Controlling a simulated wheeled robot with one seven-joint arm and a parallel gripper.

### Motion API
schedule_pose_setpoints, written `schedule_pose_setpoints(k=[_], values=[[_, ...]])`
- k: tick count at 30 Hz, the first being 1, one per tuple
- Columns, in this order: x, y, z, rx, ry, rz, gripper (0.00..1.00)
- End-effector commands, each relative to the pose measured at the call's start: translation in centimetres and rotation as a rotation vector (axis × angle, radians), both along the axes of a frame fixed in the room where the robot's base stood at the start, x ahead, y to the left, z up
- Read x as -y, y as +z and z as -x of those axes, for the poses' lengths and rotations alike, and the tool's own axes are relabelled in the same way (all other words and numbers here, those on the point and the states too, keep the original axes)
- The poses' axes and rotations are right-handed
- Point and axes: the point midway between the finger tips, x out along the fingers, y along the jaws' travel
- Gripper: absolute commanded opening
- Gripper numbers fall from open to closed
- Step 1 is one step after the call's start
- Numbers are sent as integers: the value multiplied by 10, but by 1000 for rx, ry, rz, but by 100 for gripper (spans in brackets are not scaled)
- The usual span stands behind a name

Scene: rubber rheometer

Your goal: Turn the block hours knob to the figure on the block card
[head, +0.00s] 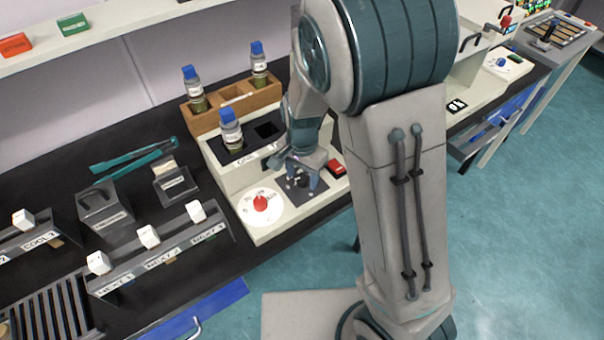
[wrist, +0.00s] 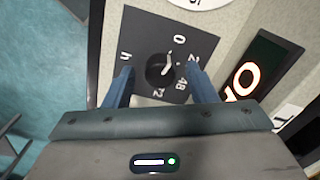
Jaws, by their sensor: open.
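The block hours knob (wrist: 160,69) is a small round black knob on a dark square plate (wrist: 137,30) in the wrist view. Figures 0, 48 and 72, a partly hidden figure starting with 2, and an h surround it. Its white pointer mark appears to face up and right, between the 0 and the 2. My gripper (wrist: 160,84) is open, with one blue finger on each side of the knob; contact cannot be told. In the head view my gripper (head: 304,179) is over the dark plate on the cream machine. I cannot make out the block card.
A white dial with a red knob (head: 260,203) is left of my gripper, and a red switch (head: 335,168) is right of it. Blue-capped bottles (head: 230,130) stand behind. A dark panel with large lettering (wrist: 262,66) lies right of the plate.

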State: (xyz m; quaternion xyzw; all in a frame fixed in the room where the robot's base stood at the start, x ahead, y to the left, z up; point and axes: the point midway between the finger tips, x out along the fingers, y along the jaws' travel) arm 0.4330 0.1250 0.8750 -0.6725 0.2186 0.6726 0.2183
Motion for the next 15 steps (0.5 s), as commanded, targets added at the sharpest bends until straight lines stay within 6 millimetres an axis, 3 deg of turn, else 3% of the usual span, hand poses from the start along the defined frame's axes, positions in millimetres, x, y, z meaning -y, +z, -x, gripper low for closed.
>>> schedule_pose_setpoints(k=[8,13,15], values=[[0,-2,0,0,0,0,52],[0,-2,0,0,0,0,10],[0,-2,0,0,0,0,7]])
